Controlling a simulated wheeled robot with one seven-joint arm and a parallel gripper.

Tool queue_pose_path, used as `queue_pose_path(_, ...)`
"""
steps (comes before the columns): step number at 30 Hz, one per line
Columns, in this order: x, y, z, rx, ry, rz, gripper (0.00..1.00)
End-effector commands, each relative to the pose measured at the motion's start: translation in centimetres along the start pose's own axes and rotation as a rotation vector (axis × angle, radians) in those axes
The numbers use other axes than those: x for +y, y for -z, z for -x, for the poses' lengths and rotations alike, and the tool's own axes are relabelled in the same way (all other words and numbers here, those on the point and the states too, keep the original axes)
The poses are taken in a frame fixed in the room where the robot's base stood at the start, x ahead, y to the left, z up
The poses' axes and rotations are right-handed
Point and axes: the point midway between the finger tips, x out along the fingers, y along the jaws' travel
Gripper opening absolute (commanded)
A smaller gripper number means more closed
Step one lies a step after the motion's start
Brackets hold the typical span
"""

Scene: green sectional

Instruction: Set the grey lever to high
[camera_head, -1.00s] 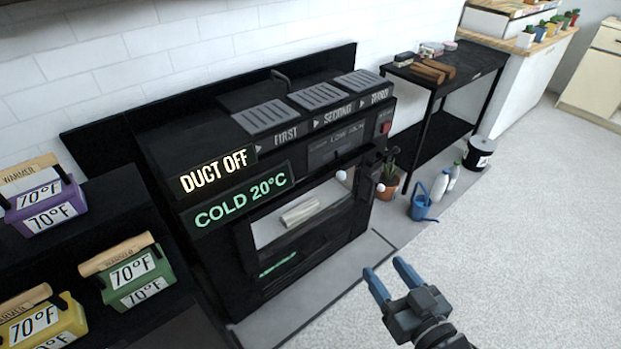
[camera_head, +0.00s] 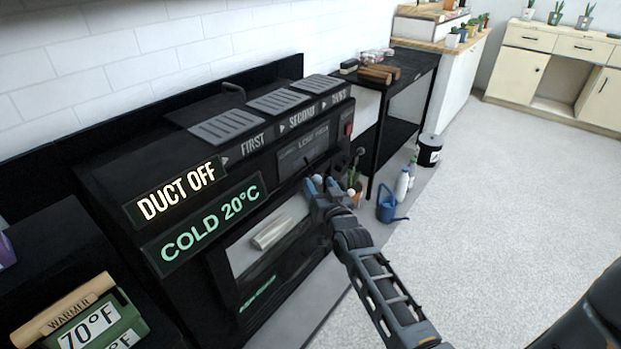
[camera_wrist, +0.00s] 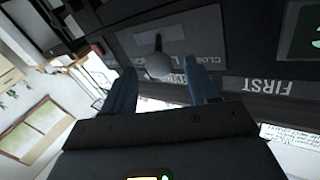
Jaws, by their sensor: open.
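The black stove-like unit (camera_head: 110,185) stands against the wall. A dark panel (camera_head: 303,150) on its front has small lettering that seems to read low and high. My gripper (camera_head: 321,186) is at the unit's right front, just below that panel, with its blue fingers apart. In the wrist view, a round grey knob (camera_wrist: 158,66) on a short dark stem shows between and just beyond the fingertips (camera_wrist: 161,74). The stem comes from a plate (camera_wrist: 172,38) lettered "CLOSE", partly cut off. I cannot tell whether the fingers touch the knob. In the head view, a pale knob shows at the fingers.
Signs read "DUCT OFF" (camera_head: 177,192) and "COLD 20°C" (camera_head: 210,225). A green warmer box (camera_head: 95,325) is at the lower left. A black side table (camera_head: 415,62), a blue watering can (camera_head: 390,206) and a potted plant stand to the right.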

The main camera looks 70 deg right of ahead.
Motion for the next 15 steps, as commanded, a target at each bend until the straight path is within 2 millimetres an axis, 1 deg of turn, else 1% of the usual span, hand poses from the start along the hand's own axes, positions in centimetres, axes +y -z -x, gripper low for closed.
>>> queue_pose_path(1,0.0,-0.2,-1.0,0.002,0.001,0.001,0.58)
queue_pose_path(6,0.0,-0.4,-3.4,0.002,0.002,0.000,0.58)
queue_pose_path(10,0.0,-0.2,-4.5,0.001,0.001,0.000,0.58)
queue_pose_path(15,0.0,-0.1,-5.0,-0.001,0.000,0.000,0.58)
